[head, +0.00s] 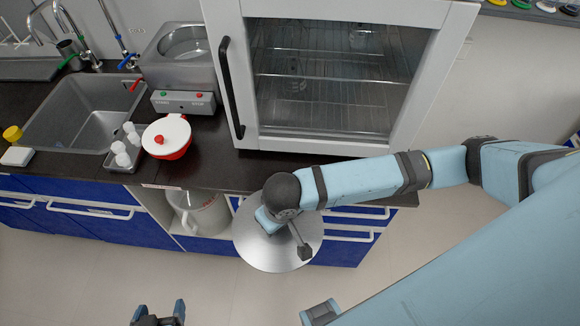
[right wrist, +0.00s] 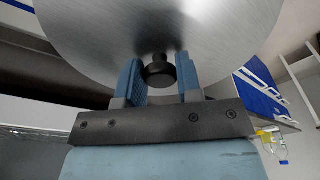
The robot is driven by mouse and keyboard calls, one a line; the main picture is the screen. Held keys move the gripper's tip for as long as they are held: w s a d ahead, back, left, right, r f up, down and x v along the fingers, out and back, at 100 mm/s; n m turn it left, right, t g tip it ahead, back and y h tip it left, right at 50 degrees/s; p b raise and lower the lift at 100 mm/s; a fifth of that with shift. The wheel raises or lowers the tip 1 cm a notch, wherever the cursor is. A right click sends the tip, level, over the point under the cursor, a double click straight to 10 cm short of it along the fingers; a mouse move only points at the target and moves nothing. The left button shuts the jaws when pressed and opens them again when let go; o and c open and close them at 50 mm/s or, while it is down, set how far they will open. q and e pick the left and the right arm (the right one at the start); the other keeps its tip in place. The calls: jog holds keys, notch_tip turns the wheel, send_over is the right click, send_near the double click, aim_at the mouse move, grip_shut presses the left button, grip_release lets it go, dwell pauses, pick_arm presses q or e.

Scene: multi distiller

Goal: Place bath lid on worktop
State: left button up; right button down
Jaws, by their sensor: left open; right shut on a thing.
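The bath lid (head: 268,250) is a round brushed-metal disc. My right gripper (head: 270,218) is shut on its black knob (right wrist: 159,72); the lid also fills the upper right wrist view (right wrist: 235,30). The lid is held in front of the worktop's front edge in the head view, over the drawers and floor. The dark worktop (head: 218,160) runs along the wall. The metal bath (head: 184,45) stands on it at the back with its round top opening uncovered. My left gripper (head: 158,314) is open and empty at the bottom, over the floor.
A red pot with a white lid (head: 168,132), a small tray of white bottles (head: 122,160) and a sink (head: 82,110) occupy the left. A glass-fronted cabinet (head: 320,130) stands on the right. A bare strip of worktop lies between pot and cabinet.

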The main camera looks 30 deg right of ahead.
jog(key=w+d, duration=0.1)
jog(key=w, duration=0.1)
jog(key=w+d, duration=0.2)
jog(key=w, duration=0.1)
jog(key=w+d, duration=0.1)
jog(key=w, duration=0.2)
jog(key=shift+d+p, duration=0.35)
jog(key=w+d, duration=0.1)
jog(key=w, duration=0.1)
jog(key=shift+w+d, duration=0.35)
jog(key=shift+w+d+r+p, duration=0.15)
jog(key=shift+w+p, duration=0.1)
jog(key=shift+p, duration=0.2)
jog(key=shift+s+f, duration=0.1)
jog(key=shift+f, duration=0.15)
jog(key=c, duration=0.8)
grip_release()
jog(key=shift+f, duration=0.2)
jog(key=r, duration=0.4)
jog(key=s+r, duration=0.1)
jog(key=r, duration=0.7)
jog(key=shift+s+d+r+b, duration=0.1)
jog(key=shift+s+d+b, duration=0.1)
jog(key=shift+s+b, duration=0.15)
